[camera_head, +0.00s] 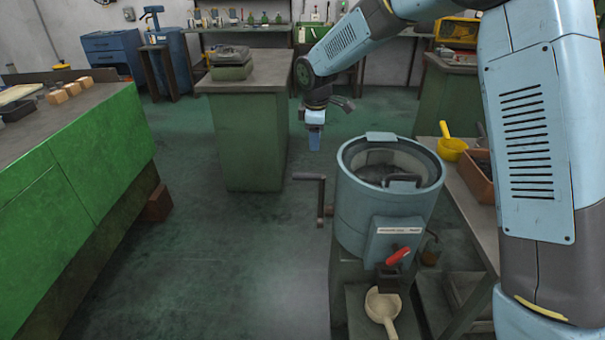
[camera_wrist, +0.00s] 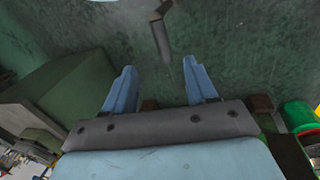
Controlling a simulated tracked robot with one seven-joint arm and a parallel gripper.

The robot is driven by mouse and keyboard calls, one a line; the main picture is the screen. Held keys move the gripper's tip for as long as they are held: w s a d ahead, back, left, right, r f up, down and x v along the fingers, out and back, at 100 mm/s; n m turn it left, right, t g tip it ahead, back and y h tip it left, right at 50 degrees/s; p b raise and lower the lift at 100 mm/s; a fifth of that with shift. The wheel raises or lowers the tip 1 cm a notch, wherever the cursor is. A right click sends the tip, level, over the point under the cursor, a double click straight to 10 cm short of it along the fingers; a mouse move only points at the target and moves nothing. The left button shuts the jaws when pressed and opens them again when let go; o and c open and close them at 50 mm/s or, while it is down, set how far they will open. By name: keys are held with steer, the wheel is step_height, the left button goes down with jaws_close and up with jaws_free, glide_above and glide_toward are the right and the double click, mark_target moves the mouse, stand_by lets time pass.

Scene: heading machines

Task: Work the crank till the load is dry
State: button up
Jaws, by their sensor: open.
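A light blue drum machine (camera_head: 376,215) stands on a frame right of centre in the head view. Its open top shows a dark load (camera_head: 378,174) inside, partly behind a black handle; whether it is wet or dry I cannot tell. A dark crank (camera_head: 321,200) sticks out on the drum's left side, its grip (camera_head: 308,177) pointing left. My gripper (camera_head: 314,147) is open and empty, pointing down above and behind the crank. In the wrist view the crank grip (camera_wrist: 162,42) shows ahead of my gripper (camera_wrist: 158,76), between the lines of the two fingers, apart from both.
A bench at right holds a yellow scoop (camera_head: 452,146) and a brown bin (camera_head: 478,178). A green cabinet (camera_head: 246,140) stands behind. The floor left of the crank is clear.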

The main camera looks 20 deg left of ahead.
mark_target(305, 174)
steer(key=shift+n, duration=0.4)
steer(key=a+x, duration=0.1)
steer(key=x, duration=0.4)
steer(key=a+x, duration=0.1)
steer(key=x, duration=0.5)
steer(key=a+x, duration=0.1)
steer(key=x, duration=0.4)
steer(key=shift+s+f, duration=0.25)
steer(key=shift+f, duration=0.1)
jaws_close()
